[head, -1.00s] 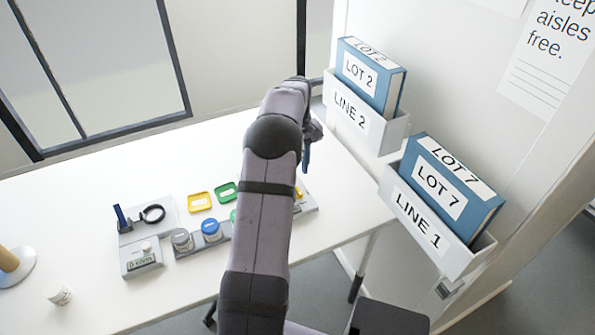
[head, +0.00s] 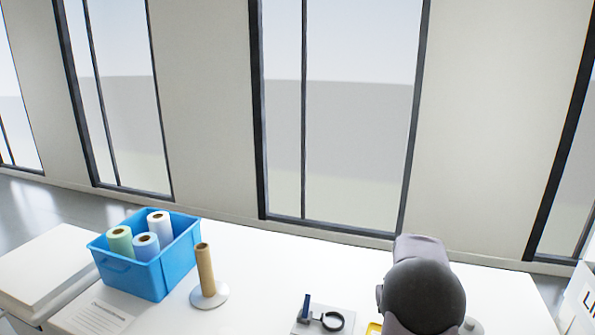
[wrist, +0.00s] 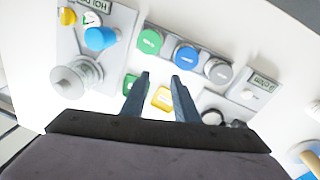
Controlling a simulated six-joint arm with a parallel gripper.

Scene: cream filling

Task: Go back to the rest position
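My gripper (wrist: 160,77) is open and empty in the wrist view, its two dark fingers apart above the white table. A yellow lid or tray (wrist: 162,97) shows beyond and between the fingers, and a green one (wrist: 130,83) lies to the left, partly behind a finger. Further up stand a green-topped jar (wrist: 150,40), a blue-topped jar (wrist: 187,55) and a grey-topped jar (wrist: 217,70) in a rack. In the head view only a rounded part of my arm shows at the lower right; the gripper is hidden there.
In the wrist view, a small scale (wrist: 262,85) is at the right, and a blue round item (wrist: 100,38) and a grey round fixture (wrist: 75,75) are at the left. In the head view, a blue crate (head: 178,270) holds rolls beside a wooden post (head: 205,265).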

